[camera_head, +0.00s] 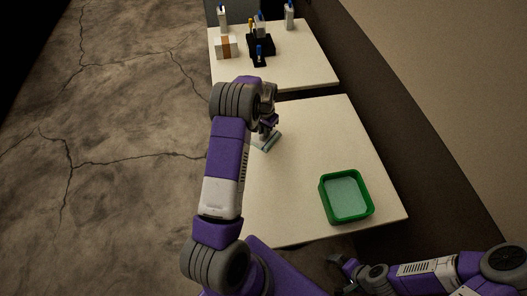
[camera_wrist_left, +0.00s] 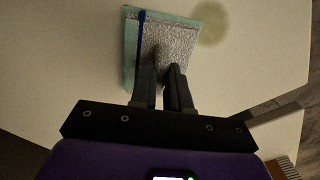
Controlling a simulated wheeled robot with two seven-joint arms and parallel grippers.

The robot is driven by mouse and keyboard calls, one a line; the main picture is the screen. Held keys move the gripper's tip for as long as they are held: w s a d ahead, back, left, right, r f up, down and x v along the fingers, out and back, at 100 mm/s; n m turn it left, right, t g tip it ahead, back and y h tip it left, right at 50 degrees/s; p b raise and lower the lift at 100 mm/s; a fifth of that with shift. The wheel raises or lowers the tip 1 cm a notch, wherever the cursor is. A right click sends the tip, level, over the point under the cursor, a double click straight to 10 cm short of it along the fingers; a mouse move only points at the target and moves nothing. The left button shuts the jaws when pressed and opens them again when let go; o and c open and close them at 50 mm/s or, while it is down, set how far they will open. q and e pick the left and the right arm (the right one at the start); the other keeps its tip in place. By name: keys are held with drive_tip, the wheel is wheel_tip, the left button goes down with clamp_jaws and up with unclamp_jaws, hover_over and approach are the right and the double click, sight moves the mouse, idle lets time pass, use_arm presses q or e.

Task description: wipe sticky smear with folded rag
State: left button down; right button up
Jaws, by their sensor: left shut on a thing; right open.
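The folded rag (camera_wrist_left: 175,38) is grey and textured with a teal edge and a blue stripe. It lies at the near table's surface; whether it presses on it I cannot tell. In the head view it shows as a small pale teal strip (camera_head: 268,143) under my left gripper (camera_head: 267,127). The left gripper's fingers (camera_wrist_left: 166,75) are shut on the rag. The sticky smear (camera_wrist_left: 211,23) is a round yellowish-brown patch just right of the rag in the left wrist view; I cannot make it out in the head view. My right gripper (camera_head: 340,273) is open and empty, off the table's front edge.
A green tray (camera_head: 350,219) with a pale inside stands at the front right of the near table (camera_head: 315,130). A second table (camera_head: 300,65) behind holds bottles (camera_head: 289,15), a white-and-brown box (camera_head: 226,47) and a black stand (camera_head: 262,43). The near table's middle is clear.

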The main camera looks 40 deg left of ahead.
sight(266, 145)
use_arm(q)
drive_tip(key=shift+w+a+f, duration=0.1)
drive_tip(key=shift+w+a, duration=0.15)
drive_tip(key=shift+a, duration=0.2)
drive_tip(key=shift+s+d+r+p, duration=0.1)
drive_tip(key=shift+s+d+p, duration=0.1)
drive_tip(key=shift+s+d, duration=0.7)
drive_tip(key=shift+s+d+r+p, duration=0.1)
drive_tip(key=shift+s+d+p, duration=0.1)
drive_tip(key=shift+s+d, duration=0.65)
drive_tip(key=shift+w+d, duration=0.2)
drive_tip(key=shift+s+d+f, duration=0.2)
drive_tip(key=shift+s+d, duration=1.45)
drive_tip(key=shift+d, duration=0.3)
drive_tip(key=shift+s+d+r+p, duration=0.1)
drive_tip(key=shift+s+d+p, duration=0.45)
drive_tip(key=shift+s+d, duration=1.25)
